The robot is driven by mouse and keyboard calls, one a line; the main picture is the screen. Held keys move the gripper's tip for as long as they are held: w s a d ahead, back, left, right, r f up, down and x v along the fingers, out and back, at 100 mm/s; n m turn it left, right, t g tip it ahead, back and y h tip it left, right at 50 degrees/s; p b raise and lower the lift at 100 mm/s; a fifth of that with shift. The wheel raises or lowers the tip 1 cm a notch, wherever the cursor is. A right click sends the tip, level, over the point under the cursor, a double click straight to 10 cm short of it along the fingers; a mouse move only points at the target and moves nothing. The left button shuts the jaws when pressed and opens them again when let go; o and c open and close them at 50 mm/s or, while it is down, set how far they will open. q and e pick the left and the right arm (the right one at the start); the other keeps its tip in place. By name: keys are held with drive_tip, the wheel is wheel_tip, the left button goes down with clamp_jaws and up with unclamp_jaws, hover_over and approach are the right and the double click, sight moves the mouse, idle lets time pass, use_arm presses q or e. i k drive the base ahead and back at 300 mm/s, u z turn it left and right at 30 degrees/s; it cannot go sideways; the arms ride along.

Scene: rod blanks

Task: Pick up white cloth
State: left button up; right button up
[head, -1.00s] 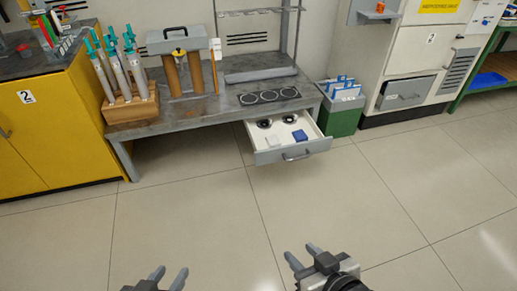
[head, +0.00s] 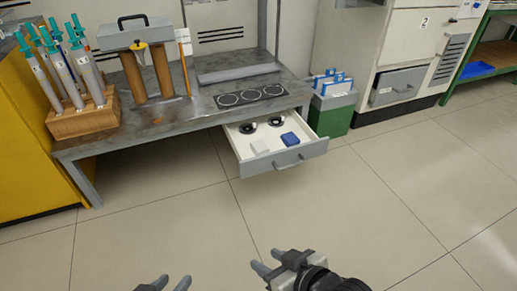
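The white cloth (head: 260,147) is a small, pale folded square. It lies in the open drawer (head: 284,169) under the grey workbench, in the left front part, beside a blue folded cloth (head: 290,139). My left gripper (head: 172,283) is at the bottom edge of the head view, empty, its two fingers apart; its base is cut off. My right gripper (head: 269,262) is at the bottom centre, empty, fingers apart. Both are well short of the drawer.
Two dark round items (head: 262,126) lie at the back of the drawer. The workbench (head: 190,108) carries a wooden rack (head: 83,120) of teal-topped tubes. A green bin (head: 333,112) stands right of the drawer. The floor (head: 370,215) before it is clear.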

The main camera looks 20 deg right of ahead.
sight(260, 148)
drive_tip(key=z, duration=1.6)
drive_tip(key=i, duration=1.75)
drive_tip(key=u, duration=2.7)
drive_tip(key=i, duration=0.5)
